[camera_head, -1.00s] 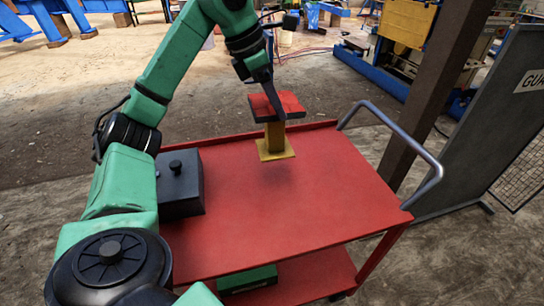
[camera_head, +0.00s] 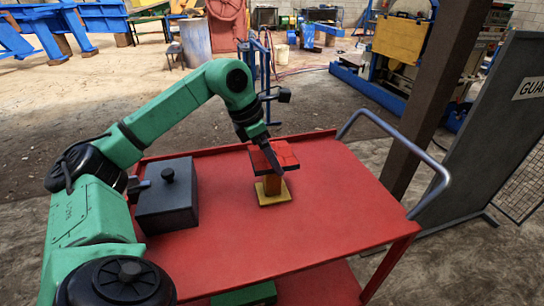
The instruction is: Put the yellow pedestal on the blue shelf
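The yellow pedestal (camera_head: 275,196) has a square yellow base, a short post and a dark-edged red top (camera_head: 284,155). It stands upright over the middle of the red cart top (camera_head: 330,210); I cannot tell for sure whether its base touches the cart. My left gripper (camera_head: 274,160) comes down from above, its dark fingers at the red top, and appears shut on the pedestal; the far finger is hidden. Blue uprights (camera_head: 266,60) stand behind my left arm, but I cannot tell whether they belong to the blue shelf. My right gripper is out of view.
A black box with a knob (camera_head: 168,195) sits on the cart's left side, close to my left arm. A grey handle (camera_head: 440,178) rises at the cart's right. A dark post (camera_head: 425,105) and a grey sign panel (camera_head: 492,140) stand beyond it. The cart's right half is clear.

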